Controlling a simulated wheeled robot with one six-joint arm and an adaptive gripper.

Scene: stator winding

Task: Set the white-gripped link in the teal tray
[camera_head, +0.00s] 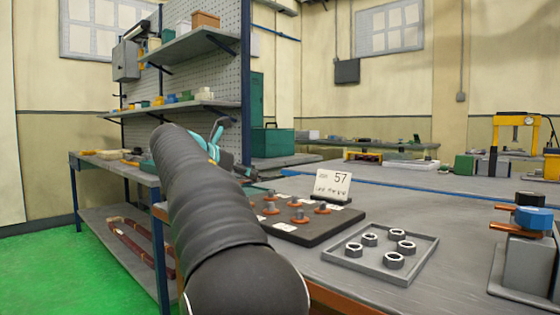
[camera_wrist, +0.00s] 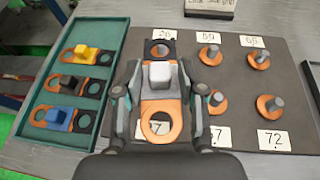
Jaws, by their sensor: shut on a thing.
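In the wrist view the white-gripped link (camera_wrist: 160,74), a flat copper-coloured piece with a ring at its near end and a dark far end, is between the fingers of my gripper (camera_wrist: 160,92). The fingers are shut on its white block. It is over the left part of the dark board, and I cannot tell its height. The teal tray (camera_wrist: 119,33) is to the left and holds three links with yellow (camera_wrist: 87,53), black (camera_wrist: 70,82) and blue (camera_wrist: 56,116) blocks. In the head view my arm hides the held link.
The dark board (camera_wrist: 235,89) carries several copper-ringed studs with number cards, one reading 72 (camera_wrist: 274,140). In the head view a grey tray (camera_head: 345,265) with several nuts and a card reading 57 (camera_head: 332,186) are on the bench. A shelf rack (camera_head: 205,45) stands behind.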

